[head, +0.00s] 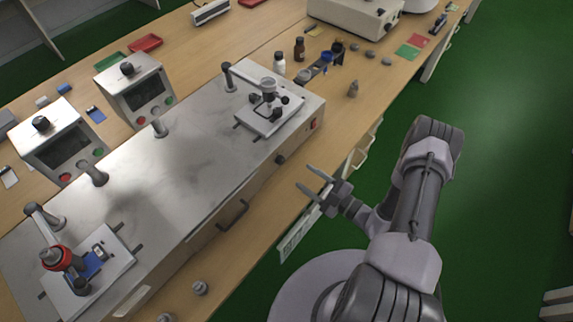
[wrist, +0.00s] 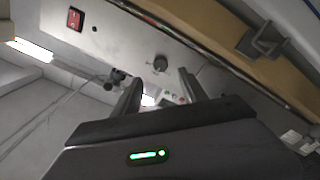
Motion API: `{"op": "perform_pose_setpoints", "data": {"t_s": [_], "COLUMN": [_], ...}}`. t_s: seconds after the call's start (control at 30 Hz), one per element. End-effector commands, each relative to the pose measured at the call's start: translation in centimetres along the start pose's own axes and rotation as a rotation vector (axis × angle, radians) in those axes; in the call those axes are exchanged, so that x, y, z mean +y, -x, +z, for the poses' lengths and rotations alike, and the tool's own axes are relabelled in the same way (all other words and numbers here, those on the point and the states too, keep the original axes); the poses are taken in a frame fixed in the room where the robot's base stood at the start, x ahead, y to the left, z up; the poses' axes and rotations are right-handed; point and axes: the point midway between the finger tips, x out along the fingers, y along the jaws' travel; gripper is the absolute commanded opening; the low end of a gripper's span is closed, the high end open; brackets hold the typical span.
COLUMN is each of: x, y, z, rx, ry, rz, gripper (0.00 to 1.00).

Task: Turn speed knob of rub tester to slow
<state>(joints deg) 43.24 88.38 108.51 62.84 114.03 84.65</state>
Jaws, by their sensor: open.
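The rub tester (head: 165,190) is a long pale metal machine along the bench's front edge. A small dark round knob (head: 281,160) sits on its front face, left of the red switch. In the wrist view the knob (wrist: 160,63) shows just beyond the fingertips, near the middle; its setting cannot be read. My gripper (head: 306,177) is open and empty, in front of the front face and apart from the knob. In the wrist view my gripper (wrist: 160,80) has its two dark fingers spread.
A red switch (head: 313,124) is at the front face's right end; it also shows in the wrist view (wrist: 74,18). A dark handle (head: 232,214) sticks out left of the knob. Bottles (head: 299,49) and small weights stand on the bench behind. Green floor to the right is open.

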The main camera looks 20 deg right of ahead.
Motion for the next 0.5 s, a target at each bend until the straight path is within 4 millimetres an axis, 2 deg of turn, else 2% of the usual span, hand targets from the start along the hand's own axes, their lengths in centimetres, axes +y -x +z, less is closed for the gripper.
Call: {"op": "perform_pose_setpoints", "data": {"t_s": [0.1, 0.2, 0.33, 0.5], "x": [-0.3, -0.3, -0.1, -0.1], "y": [-3.6, -6.0, -8.1, -9.1], "z": [0.0, 0.0, 0.0, -0.1], "rx": [0.006, 0.005, 0.003, 0.002], "ry": [0.003, 0.003, 0.004, 0.003], "rz": [-0.005, -0.005, -0.003, -0.002], "gripper": [0.50, 0.50, 0.50, 0.50]}}
